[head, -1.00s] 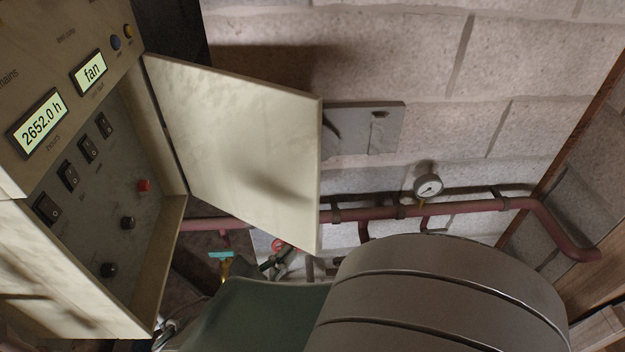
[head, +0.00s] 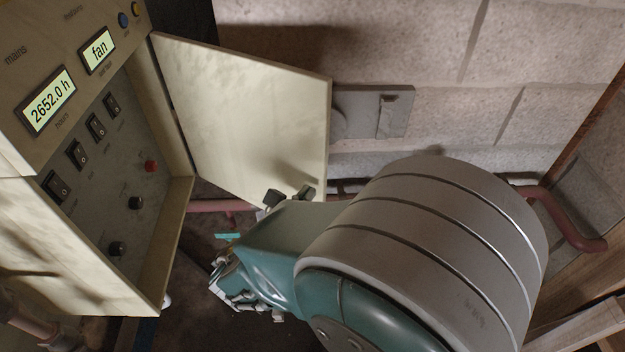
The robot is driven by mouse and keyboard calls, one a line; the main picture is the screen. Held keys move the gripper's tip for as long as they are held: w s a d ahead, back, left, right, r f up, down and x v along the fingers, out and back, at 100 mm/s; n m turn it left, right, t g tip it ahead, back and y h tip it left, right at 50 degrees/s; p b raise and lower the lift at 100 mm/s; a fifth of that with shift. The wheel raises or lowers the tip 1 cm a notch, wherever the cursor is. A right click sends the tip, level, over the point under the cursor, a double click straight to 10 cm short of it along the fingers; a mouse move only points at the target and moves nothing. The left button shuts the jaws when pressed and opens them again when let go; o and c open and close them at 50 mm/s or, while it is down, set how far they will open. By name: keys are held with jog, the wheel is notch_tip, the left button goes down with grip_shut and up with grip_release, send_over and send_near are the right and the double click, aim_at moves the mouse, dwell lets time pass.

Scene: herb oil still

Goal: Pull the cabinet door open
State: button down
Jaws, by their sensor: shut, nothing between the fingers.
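The cream cabinet door (head: 250,115) stands swung open, hinged along the right side of the recess in the cream cabinet (head: 75,235). The recess behind it is exposed, with a grey panel (head: 110,190) of rocker switches, a red button (head: 151,166) and dark knobs. My gripper (head: 238,288) is low in the head view, below the door and right of the cabinet, apart from both. It is shut and empty. Its fingertips are hard to make out among the metal links. My arm hides the space below the door's right corner.
Two lit displays, "2652.0 h" (head: 47,101) and "fan" (head: 96,50), sit above the switches. A red pipe (head: 565,220) runs along the block wall (head: 420,45), partly behind my arm. A grey wall plate (head: 372,111) is beside the door.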

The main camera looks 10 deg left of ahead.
jog(key=shift+x, duration=1.05)
jog(key=shift+w+d, duration=0.15)
jog(key=shift+w, duration=0.15)
jog(key=a+x, duration=0.2)
jog(key=x, duration=1.3)
jog(key=shift+w, duration=0.3)
jog(key=shift+w+r, duration=0.1)
jog(key=shift+w, duration=0.05)
